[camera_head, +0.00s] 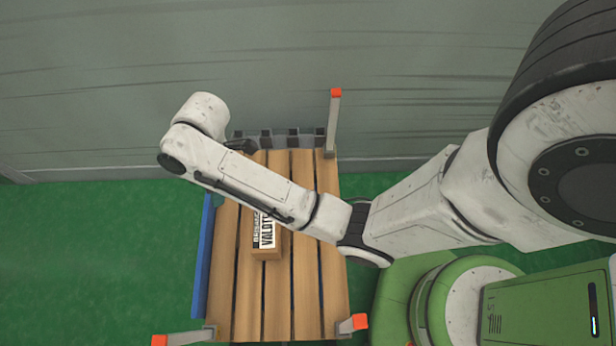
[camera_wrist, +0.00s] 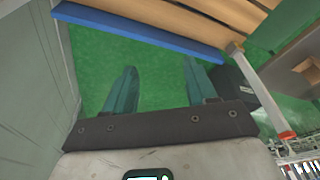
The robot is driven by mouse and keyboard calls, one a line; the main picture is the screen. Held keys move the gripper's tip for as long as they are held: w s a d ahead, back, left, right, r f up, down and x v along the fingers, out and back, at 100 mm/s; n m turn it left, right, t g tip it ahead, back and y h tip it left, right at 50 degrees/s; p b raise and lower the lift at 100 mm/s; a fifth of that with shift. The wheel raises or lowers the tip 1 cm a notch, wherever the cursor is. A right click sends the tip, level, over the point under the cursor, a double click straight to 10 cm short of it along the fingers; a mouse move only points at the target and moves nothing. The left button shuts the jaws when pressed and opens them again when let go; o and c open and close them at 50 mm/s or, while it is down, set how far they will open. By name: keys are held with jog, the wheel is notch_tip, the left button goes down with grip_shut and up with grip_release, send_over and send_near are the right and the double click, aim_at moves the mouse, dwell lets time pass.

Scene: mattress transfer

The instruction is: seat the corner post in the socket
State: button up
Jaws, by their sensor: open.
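Grey posts with orange tips stand at corners of a slatted wooden platform (camera_head: 305,230). In the head view, they are the far right post (camera_head: 333,122), the near right post (camera_head: 353,323) and the near left post (camera_head: 183,338). In the wrist view, a grey post (camera_wrist: 262,92) with a red-orange end rises right of my gripper, apart from its fingers. My gripper (camera_wrist: 155,75) is open, with only green floor between its teal fingers. I cannot pick out an empty socket.
A cardboard box (camera_head: 267,238) with a printed label lies on the slats. A blue rail (camera_head: 202,262) runs along the platform's left side; it also shows in the wrist view (camera_wrist: 140,33). A grey wall (camera_head: 150,70) stands behind. Green floor (camera_head: 90,260) is clear at left.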

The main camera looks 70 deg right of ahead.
jog(key=s+d+f+m+h, duration=0.1)
jog(key=s+m, duration=0.4)
jog(key=s, duration=0.5)
jog(key=s+d+f+m+h, duration=0.1)
jog(key=s+m, duration=0.4)
jog(key=s, duration=0.6)
jog(key=shift+s+d+m+g+h, duration=0.3)
jog(key=shift+d, duration=0.5)
jog(key=shift+s, duration=0.1)
